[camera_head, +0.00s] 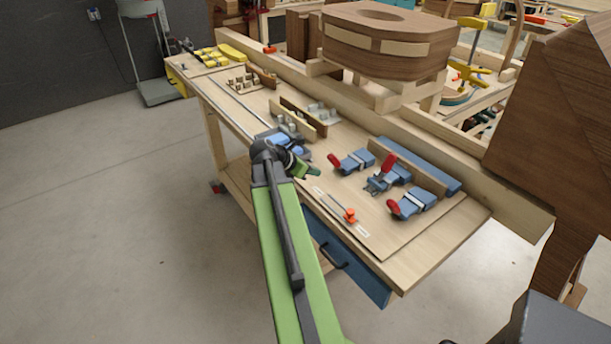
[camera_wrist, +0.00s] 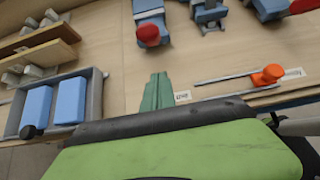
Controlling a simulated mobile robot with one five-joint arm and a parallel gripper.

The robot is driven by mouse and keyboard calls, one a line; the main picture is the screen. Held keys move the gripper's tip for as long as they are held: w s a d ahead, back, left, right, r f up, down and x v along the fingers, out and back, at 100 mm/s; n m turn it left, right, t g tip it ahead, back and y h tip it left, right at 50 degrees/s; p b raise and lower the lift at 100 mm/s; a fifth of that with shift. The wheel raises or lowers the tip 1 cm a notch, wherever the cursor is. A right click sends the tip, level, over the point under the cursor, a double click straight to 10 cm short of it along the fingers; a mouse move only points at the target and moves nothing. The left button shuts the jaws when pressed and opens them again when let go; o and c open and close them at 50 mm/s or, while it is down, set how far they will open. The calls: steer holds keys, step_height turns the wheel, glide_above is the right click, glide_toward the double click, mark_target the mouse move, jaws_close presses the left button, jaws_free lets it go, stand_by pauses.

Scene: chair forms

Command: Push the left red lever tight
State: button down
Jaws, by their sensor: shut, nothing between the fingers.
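The left red lever (camera_head: 334,160) sits at the left end of a blue clamp (camera_head: 357,160) on the bench. In the wrist view the red knob (camera_wrist: 148,35) shows at the near end of a blue clamp. A middle red lever (camera_head: 388,165) stands raised, and a right red lever (camera_head: 393,207) lies lower on another blue clamp (camera_head: 415,203). My gripper (camera_head: 314,172) is shut and empty, just left of and below the left lever in the head view. In the wrist view my green fingers (camera_wrist: 157,88) point toward the red knob, with a gap between them.
A wooden fence (camera_head: 410,167) stands behind the clamps. An orange-handled tool (camera_head: 350,215) lies at the bench's front edge. A grey tray with blue blocks (camera_wrist: 39,104) is on the left. A large wooden seat form (camera_head: 380,45) stands behind. Bare board lies between fingers and lever.

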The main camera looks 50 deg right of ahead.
mark_target(336, 163)
steer(key=d+r+p, duration=0.1)
steer(key=s+d+r+p, duration=0.1)
steer(key=d+p, duration=0.1)
steer(key=shift+s+d, duration=0.1)
steer(key=shift+d, duration=0.15)
